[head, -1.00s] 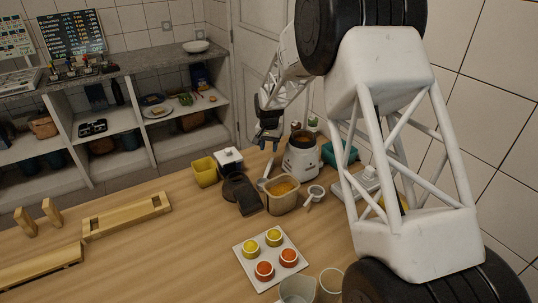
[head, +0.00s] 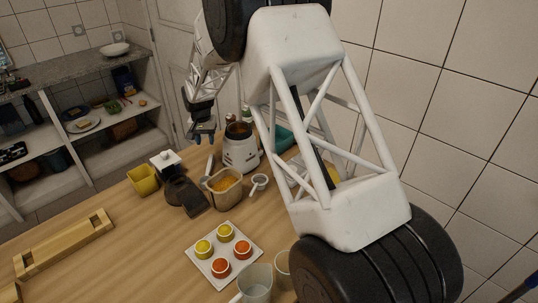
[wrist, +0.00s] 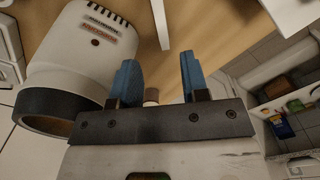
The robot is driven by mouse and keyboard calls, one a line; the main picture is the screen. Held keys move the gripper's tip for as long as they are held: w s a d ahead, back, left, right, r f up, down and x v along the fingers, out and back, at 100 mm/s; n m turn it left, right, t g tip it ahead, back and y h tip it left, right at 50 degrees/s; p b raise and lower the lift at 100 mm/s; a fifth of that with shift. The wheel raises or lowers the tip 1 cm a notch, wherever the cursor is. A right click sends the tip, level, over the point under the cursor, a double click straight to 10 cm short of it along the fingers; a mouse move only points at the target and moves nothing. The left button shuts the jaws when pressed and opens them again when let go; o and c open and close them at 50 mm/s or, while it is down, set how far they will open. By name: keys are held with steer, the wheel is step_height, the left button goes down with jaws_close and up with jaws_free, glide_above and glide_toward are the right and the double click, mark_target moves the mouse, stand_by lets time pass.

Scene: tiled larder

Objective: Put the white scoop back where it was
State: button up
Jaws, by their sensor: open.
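A small white scoop (head: 259,182) with a round bowl and short handle lies on the wooden table. It is just right of an open tub (head: 224,193) of orange-yellow contents. A pale handle (head: 209,164) stands up at the tub's back left; I cannot tell what it belongs to. My gripper (head: 204,136) is above the table's back edge, behind the tub and left of a white grinder (head: 240,154). In the wrist view my gripper (wrist: 157,82) has its blue fingers apart with nothing held between them.
A yellow pot (head: 143,180), a white-lidded jar (head: 165,160) and dark containers (head: 184,194) stand left of the tub. A wooden rack (head: 65,246) lies left. Bare table lies between.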

steer(key=s+d+r+t, duration=0.1)
steer(key=s+d+r, duration=0.95)
steer(key=d, duration=0.25)
steer(key=s+d+r, duration=1)
steer(key=d+r, duration=0.2)
steer(key=d, duration=0.2)
steer(key=s+d, duration=0.5)
steer(key=s, duration=0.6)
steer(key=s+d+t, duration=0.1)
steer(key=s+d, duration=0.4)
steer(key=s, duration=0.6)
steer(key=s+d, duration=0.5)
steer(key=s, duration=0.6)
steer(key=shift+f, duration=0.15)
steer(key=shift+w, duration=0.1)
steer(key=shift+o, duration=0.5)
